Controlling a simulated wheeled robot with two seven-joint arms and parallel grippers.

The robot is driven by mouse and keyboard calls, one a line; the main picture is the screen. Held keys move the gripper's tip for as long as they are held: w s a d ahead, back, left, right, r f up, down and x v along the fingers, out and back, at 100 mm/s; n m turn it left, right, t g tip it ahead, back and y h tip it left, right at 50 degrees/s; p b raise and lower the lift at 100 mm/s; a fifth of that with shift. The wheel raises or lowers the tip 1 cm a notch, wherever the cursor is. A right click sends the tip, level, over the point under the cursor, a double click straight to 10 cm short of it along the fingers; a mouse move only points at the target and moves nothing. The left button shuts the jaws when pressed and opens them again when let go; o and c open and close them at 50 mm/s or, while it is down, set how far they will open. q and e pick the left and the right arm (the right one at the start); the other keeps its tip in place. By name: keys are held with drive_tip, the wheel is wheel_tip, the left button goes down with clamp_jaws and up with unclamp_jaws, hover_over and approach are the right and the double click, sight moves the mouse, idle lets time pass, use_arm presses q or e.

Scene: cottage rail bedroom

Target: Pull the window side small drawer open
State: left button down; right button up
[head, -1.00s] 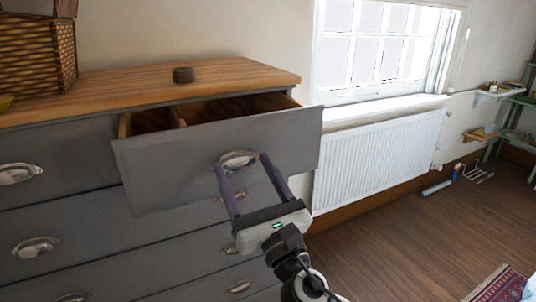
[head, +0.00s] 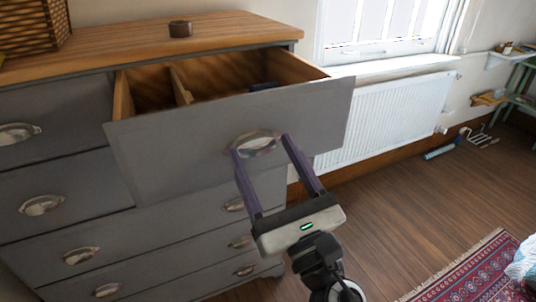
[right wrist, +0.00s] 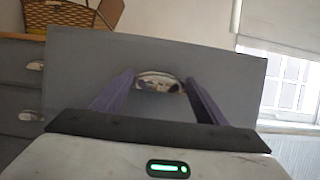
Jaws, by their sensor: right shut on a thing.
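The window side small drawer (head: 200,150) is the top right drawer of a grey dresser with a wooden top. In the right wrist view the handle (right wrist: 158,80) sits between the fingertips. How the fingertips touch it is partly hidden. My left gripper is not in view.
The dresser top (head: 120,45) bears a wicker basket (head: 30,28) and a small round dark thing (head: 180,29). A white radiator (head: 390,118) is under the window on the right. A patterned rug (head: 465,275) lies on the wooden floor at the lower right.

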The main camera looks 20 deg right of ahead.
drive_tip(key=o, duration=1.3)
drive_tip(key=b+v, duration=0.4)
drive_tip(key=v, duration=0.6)
drive_tip(key=shift+s+b, duration=0.2)
drive_tip(key=shift+b, duration=0.2)
